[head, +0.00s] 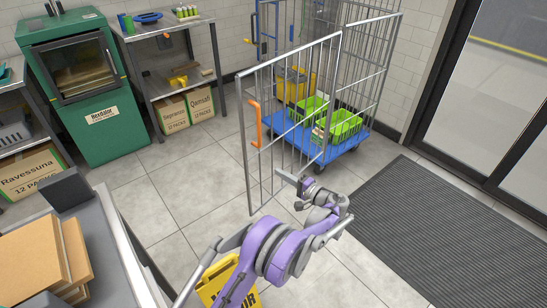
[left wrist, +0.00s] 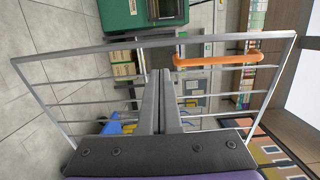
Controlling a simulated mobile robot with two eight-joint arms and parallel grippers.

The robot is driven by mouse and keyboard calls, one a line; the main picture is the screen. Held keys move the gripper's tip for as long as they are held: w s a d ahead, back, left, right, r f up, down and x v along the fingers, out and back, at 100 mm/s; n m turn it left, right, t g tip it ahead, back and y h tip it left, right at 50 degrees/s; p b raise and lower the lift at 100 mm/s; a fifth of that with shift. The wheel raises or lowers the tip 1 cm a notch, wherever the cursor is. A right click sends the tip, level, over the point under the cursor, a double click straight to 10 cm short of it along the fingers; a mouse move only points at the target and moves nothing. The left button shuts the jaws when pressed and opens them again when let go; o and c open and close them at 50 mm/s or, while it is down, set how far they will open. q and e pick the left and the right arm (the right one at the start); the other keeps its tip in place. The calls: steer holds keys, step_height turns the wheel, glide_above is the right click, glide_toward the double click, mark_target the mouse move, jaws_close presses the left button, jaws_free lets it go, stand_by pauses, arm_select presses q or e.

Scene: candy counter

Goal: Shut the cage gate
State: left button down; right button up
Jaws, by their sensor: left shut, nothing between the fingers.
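The cage gate (head: 290,110) is a grey barred panel with an orange handle (head: 255,122) near its free edge. It stands open, its free edge swung out towards me, away from the blue base of the cage trolley (head: 362,134). My left gripper (head: 282,175) is shut and empty, close to the lower part of the gate. Contact cannot be told. In the left wrist view the shut fingers (left wrist: 160,75) show in front of the gate's bars, with the handle (left wrist: 230,61) to their right. My right gripper is not in view.
Green crates (head: 342,127) and a yellow crate (head: 296,84) are in the trolley. A yellow floor sign (head: 232,285) stands below my left arm. A dark mat (head: 440,225) lies to the right. A metal counter (head: 122,250) is at the left. Tiled floor left of the gate is clear.

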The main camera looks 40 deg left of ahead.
mark_target(248, 153)
arm_select(q)
steer(key=a, duration=0.4)
steer(key=w+a+b, duration=0.1)
steer(key=a, duration=0.8)
steer(key=shift+w+a, duration=0.3)
steer(key=shift+a, duration=0.1)
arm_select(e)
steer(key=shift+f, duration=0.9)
